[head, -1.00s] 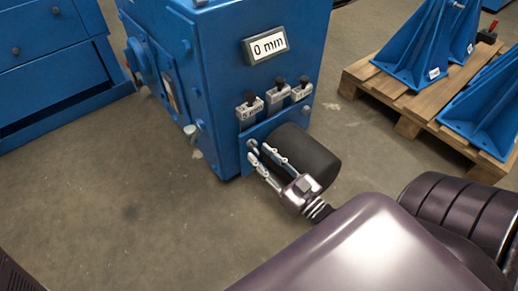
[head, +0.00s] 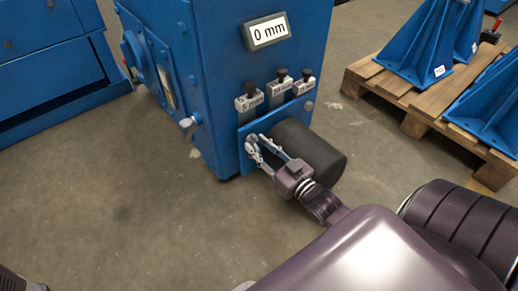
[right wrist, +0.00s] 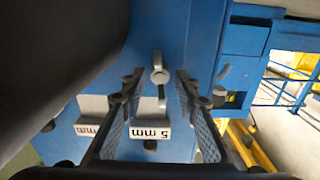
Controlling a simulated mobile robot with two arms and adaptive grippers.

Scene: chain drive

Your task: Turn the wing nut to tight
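The wing nut (right wrist: 159,70) is a small grey piece on the blue machine face, seen in the right wrist view between my two fingers. It looks upright there, with a gap to each finger. My right gripper (right wrist: 157,85) is open, with one finger on each side of the nut. In the head view the right gripper (head: 258,143) reaches the lower front of the blue machine (head: 225,75), and its fingertips mostly hide the nut. I cannot tell how deep the fingers reach around it. My left gripper is not in view.
A display (head: 268,31) reads 0 mm. Blocks with black knobs, one marked 5 mm (head: 249,103), sit just above the gripper. A black cylinder (head: 318,147) is close on its right. A pallet (head: 402,115) carries blue brackets.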

